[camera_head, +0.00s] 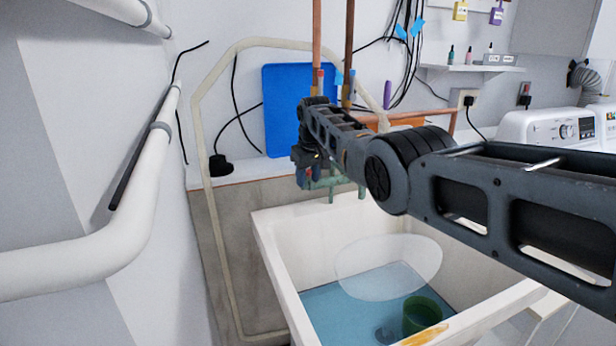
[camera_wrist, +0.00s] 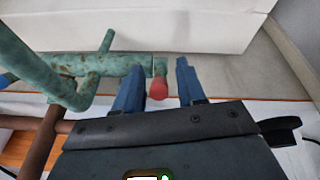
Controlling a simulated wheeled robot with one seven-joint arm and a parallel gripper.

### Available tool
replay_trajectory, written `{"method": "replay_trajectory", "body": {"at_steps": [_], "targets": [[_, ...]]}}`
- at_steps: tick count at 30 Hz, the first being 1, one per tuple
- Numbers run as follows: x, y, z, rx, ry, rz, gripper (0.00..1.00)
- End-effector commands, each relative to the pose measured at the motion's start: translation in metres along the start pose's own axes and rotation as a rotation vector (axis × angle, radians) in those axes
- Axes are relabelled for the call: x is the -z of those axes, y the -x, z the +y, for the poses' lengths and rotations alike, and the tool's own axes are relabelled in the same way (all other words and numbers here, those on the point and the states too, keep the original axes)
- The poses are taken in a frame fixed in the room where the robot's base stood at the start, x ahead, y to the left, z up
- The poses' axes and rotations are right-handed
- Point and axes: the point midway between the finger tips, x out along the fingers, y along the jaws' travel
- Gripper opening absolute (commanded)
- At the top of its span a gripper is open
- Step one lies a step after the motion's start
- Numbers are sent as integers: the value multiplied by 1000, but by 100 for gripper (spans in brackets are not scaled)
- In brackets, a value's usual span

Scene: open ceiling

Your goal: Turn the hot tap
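The tap is a weathered green pipe assembly (camera_wrist: 110,66), with a small red knob (camera_wrist: 158,88) at its end in the wrist view. In the head view, part of its green pipework (camera_head: 338,183) shows above the back of the sink, and my arm hides the rest. My gripper (camera_wrist: 158,76) has its two blue fingers apart, one on each side of the red knob. I see gaps beside the knob, so it does not look clamped. In the head view my gripper is mostly hidden behind the wrist.
The white sink (camera_head: 283,275) holds a green cup (camera_head: 422,314) on its blue bottom. A pale translucent disc (camera_head: 388,268) shows over the basin. A blue board (camera_head: 284,105) leans at the wall behind. Copper pipes (camera_head: 317,40) run down near my wrist. White washers (camera_head: 540,128) stand right.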

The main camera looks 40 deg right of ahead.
Motion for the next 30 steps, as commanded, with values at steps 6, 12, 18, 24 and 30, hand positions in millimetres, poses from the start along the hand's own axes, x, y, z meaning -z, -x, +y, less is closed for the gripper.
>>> {"method": "replay_trajectory", "body": {"at_steps": [6, 12, 18, 24, 30], "targets": [[1, 5, 1, -1, 0, 2, 40], [1, 23, 1, -1, 0, 4, 40], [1, 49, 1, -1, 0, 4, 40], [0, 71, 0, -1, 0, 2, 40], [0, 78, 0, 0, 0, 0, 40]]}}
